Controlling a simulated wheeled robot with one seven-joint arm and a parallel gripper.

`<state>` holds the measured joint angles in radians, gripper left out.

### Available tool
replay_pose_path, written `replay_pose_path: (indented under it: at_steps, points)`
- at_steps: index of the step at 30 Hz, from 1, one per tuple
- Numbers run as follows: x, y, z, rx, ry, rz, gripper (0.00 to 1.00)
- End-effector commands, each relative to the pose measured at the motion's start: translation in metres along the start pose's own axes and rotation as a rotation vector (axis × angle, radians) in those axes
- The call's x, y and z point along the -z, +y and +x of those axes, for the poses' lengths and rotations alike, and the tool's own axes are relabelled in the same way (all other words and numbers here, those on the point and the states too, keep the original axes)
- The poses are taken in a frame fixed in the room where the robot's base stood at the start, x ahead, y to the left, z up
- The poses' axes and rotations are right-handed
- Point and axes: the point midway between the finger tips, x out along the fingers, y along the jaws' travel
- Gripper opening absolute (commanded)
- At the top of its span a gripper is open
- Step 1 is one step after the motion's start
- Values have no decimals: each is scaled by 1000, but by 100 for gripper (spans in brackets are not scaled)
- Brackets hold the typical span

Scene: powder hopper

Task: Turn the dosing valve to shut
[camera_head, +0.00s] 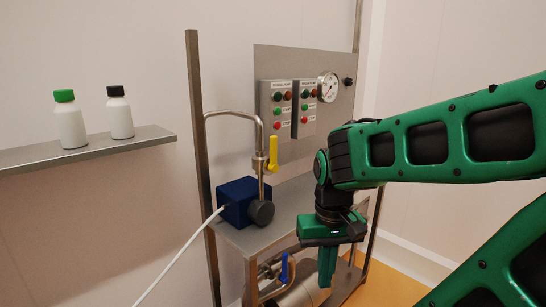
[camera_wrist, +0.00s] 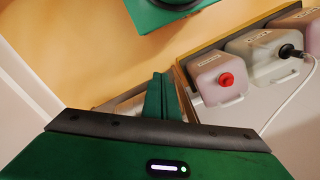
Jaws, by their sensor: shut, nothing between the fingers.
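A valve with a yellow lever (camera_head: 273,152) sits on a bent steel pipe above the shelf of the steel frame. The lever stands roughly upright. A second valve with a blue lever (camera_head: 284,268) sits on piping below the shelf, its lever also roughly upright. I cannot tell from the pictures which is the dosing valve. My gripper (camera_head: 326,268) points down in front of the frame, right of the blue lever and apart from both levers. Its fingers are together and empty, as the wrist view (camera_wrist: 160,92) also shows. Neither lever is seen in the wrist view.
A panel with buttons (camera_head: 290,108) and a gauge (camera_head: 327,87) is behind. A dark blue box (camera_head: 238,202) with a white hose stands on the shelf (camera_head: 262,236). Two bottles stand on a wall shelf (camera_head: 90,150). The wrist view shows canisters, one red-capped (camera_wrist: 215,83).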

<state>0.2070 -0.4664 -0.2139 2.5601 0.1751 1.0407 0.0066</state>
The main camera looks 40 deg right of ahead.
Motion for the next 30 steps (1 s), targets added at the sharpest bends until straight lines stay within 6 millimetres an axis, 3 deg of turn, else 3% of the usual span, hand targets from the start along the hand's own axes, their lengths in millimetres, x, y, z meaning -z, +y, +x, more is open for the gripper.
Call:
replay_pose_path:
  at_steps: [6, 10, 11, 14, 21, 27, 30]
  points:
    - [0, 0, 0, 0, 0, 0, 2]
    - [-2, 2, -12, 19, 23, -7, 33]
    - [3, 0, -17, 28, 30, -13, 36]
    - [36, -14, -43, 70, 63, -45, 36]
    - [142, -52, -147, 181, 199, -206, 36]
    - [210, -63, -228, 197, 303, -378, 36]
    - [233, -61, -260, 180, 343, -464, 36]
